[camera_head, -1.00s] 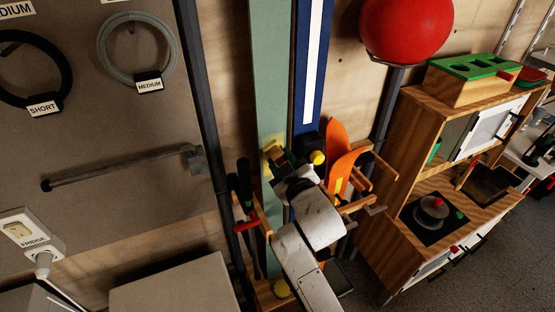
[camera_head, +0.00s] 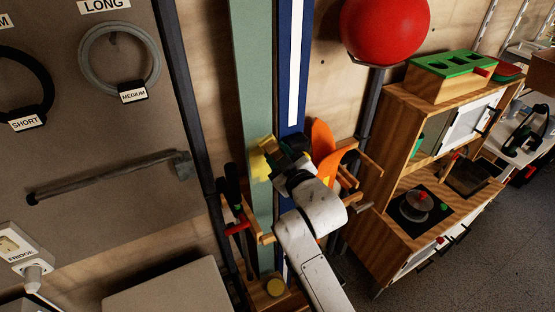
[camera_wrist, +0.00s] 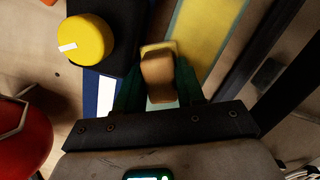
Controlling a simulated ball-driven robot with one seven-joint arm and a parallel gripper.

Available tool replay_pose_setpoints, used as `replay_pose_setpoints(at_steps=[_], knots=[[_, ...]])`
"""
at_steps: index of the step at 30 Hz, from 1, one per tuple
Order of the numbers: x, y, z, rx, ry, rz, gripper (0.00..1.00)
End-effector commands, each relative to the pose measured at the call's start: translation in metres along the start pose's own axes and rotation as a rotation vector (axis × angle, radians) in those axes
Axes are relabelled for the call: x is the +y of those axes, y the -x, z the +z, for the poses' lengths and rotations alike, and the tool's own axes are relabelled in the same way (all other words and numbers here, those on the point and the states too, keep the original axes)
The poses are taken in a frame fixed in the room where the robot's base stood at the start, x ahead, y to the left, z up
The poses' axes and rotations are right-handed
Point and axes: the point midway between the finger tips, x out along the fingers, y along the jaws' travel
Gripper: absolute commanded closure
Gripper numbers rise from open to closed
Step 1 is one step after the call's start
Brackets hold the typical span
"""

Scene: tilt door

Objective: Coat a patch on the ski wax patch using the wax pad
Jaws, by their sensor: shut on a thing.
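My gripper (camera_head: 280,150) is shut on the wax pad, whose brown wooden handle (camera_wrist: 158,72) stands between the dark green fingers (camera_wrist: 160,90) in the wrist view. The pad's pale yellowish edge shows just beyond the handle. The ski wax patch (camera_head: 259,165) is a yellow area on the upright pale green ski (camera_head: 256,80). In the wrist view the patch (camera_wrist: 210,32) lies just right of the pad. The pad is at the patch's edge; whether it touches the ski is hidden.
A blue ski (camera_head: 287,90) with a white stripe stands right beside the green one. A black block with a yellow knob (camera_wrist: 85,40) is close to the gripper. An orange object (camera_head: 322,140), wooden pegs (camera_head: 367,160), red ball (camera_head: 385,30) and toy kitchen (camera_head: 400,130) are to the right.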

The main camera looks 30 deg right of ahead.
Motion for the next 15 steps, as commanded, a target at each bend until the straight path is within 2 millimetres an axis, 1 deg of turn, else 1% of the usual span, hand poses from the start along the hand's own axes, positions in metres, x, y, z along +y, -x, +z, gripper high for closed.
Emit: replay_pose_setpoints(at_steps=[1, 9, 15], knots=[[0.009, 0.000, -0.005, 0.012, 0.005, 0.022, 0.86], [-0.014, 0.003, -0.013, 0.010, 0.004, 0.014, 0.86], [-0.024, 0.004, -0.018, 0.006, 0.003, 0.011, 0.86]])
